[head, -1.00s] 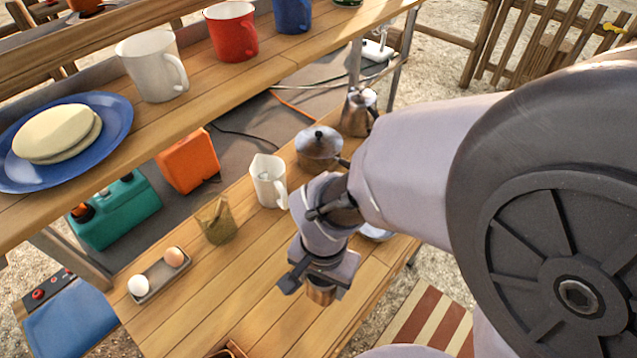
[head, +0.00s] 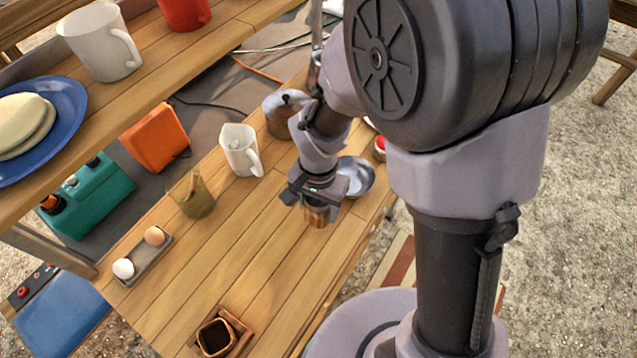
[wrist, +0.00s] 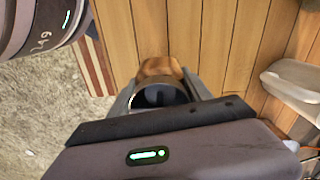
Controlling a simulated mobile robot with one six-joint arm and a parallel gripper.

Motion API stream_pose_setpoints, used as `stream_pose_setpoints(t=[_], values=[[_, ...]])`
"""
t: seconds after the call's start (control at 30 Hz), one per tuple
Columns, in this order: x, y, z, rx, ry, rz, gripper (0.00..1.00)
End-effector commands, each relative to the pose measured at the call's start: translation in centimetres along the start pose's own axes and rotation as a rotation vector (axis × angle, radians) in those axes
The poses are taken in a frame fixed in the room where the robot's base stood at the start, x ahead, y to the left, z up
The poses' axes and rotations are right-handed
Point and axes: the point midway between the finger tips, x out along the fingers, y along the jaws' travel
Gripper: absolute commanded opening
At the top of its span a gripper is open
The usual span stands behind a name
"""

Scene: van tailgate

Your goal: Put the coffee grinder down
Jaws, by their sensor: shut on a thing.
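My gripper (head: 318,196) is over the lower wooden table, right of the white pitcher. It is shut on the coffee grinder (head: 317,215), a small wood-brown and metal cylinder whose lower end shows below the jaws. In the wrist view the grinder (wrist: 158,67) sits between the fingers, with a dark round top and a brown side, above the planks. It looks upright. I cannot tell whether its base touches the table (head: 262,230).
A white pitcher (head: 241,150), a glass with an olive tint (head: 191,196), and an egg tray (head: 147,262) stand to the left. A metal bowl (head: 357,176) is close on the right. A wooden box with dark contents (head: 216,338) is at the front. Planks between are clear.

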Motion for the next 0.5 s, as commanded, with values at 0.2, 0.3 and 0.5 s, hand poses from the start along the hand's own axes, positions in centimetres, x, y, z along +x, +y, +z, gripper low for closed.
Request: stream_pose_setpoints(t=[0.2, 0.3, 0.5], values=[[2.8, -0.2, -1.4, 0.000, -0.001, 0.002, 0.00], [4.0, -0.2, -1.4, 0.000, 0.000, 0.000, 0.00], [3.6, -0.2, -1.4, 0.000, 0.001, -0.001, 0.00]])
